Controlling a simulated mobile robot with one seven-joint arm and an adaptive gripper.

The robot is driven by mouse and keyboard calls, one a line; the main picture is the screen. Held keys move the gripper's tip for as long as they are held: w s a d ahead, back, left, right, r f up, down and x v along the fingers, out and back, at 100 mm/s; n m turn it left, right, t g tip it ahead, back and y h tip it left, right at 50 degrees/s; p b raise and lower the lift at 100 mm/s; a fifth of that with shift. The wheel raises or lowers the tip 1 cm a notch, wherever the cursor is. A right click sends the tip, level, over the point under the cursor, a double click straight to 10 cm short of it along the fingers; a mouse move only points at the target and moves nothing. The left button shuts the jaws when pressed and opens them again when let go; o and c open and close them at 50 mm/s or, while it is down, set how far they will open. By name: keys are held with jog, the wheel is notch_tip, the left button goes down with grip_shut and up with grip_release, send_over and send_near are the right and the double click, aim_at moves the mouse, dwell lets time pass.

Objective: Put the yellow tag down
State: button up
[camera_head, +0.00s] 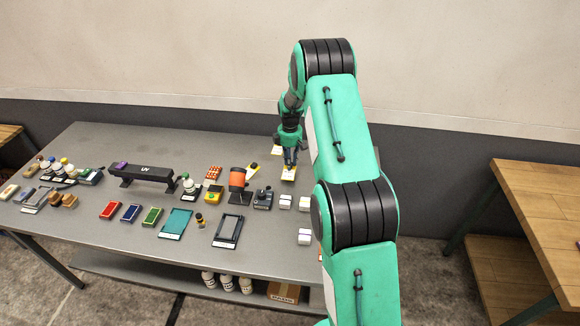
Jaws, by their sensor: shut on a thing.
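My gripper (289,164) points down over the far right part of the grey table (110,153). It is shut on a small yellow tag (289,174), which shows just below the fingertips. The tag is close to the tabletop; I cannot tell whether it touches it. The fingers hide part of the tag. Another small yellow and white piece (253,172) with a dark top lies to the left of the gripper. A pale piece with a yellow edge (276,150) lies behind it, partly hidden by the wrist.
An orange roll on a stand (237,180) and a dark device (263,199) stand left of the gripper. Several small white boxes (285,201) sit in front. A black bench-like rack (145,173) stands farther left. Bare tabletop shows around the tag. A wooden table (540,190) is at right.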

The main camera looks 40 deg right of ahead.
jog(key=shift+f, duration=1)
jog(key=shift+f, duration=0.1)
jog(key=o, duration=0.8)
jog(key=shift+o, duration=0.2)
notch_tip(320, 180, up, 12)
jog(key=p, duration=0.1)
